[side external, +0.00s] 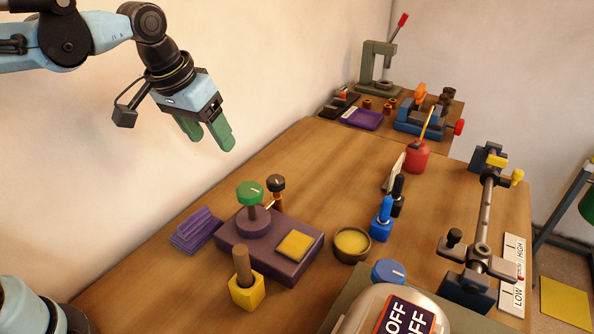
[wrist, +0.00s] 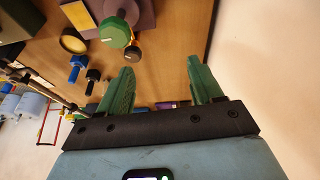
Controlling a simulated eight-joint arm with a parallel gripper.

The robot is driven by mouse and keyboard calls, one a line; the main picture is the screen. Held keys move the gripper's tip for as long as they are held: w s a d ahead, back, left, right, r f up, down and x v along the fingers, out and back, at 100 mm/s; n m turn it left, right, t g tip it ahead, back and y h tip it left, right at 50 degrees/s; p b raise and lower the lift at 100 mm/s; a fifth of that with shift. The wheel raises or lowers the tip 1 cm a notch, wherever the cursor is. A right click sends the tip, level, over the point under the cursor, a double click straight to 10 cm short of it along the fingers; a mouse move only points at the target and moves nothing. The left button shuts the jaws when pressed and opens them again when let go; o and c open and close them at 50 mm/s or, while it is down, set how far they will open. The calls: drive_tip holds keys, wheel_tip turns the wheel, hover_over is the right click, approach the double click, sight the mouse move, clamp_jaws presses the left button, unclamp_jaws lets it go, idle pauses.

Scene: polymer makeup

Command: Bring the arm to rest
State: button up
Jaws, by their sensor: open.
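My gripper (side external: 213,140) hangs in the air at the upper left of the side external view, above the far left part of the bench. Its two green fingers are apart with nothing between them. The fingers touch nothing. My blue arm reaches in from the upper left.
Below on the wooden bench (side external: 330,170) stand a purple block with a green knob (side external: 250,193), a yellow holder (side external: 246,292), a round bowl (side external: 352,243) and a red oil can (side external: 417,157). A rail fixture (side external: 485,215) stands at right. The wall is close behind my gripper.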

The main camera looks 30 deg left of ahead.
drive_tip(key=s+a+f+t, duration=0.3)
drive_tip(key=s+a+f, duration=0.1)
drive_tip(key=s+f, duration=0.2)
drive_tip(key=shift+s+f, duration=0.2)
drive_tip(key=shift+s, duration=0.65)
wheel_tip(320, 180, up, 6)
drive_tip(key=g, duration=0.7)
hover_over(276, 179)
drive_tip(key=shift+n, duration=0.3)
wheel_tip(276, 179, down, 12)
drive_tip(key=shift+a+r, duration=0.1)
drive_tip(key=shift+r, duration=0.15)
drive_tip(key=c, duration=1.1)
drive_tip(key=shift+o, duration=0.2)
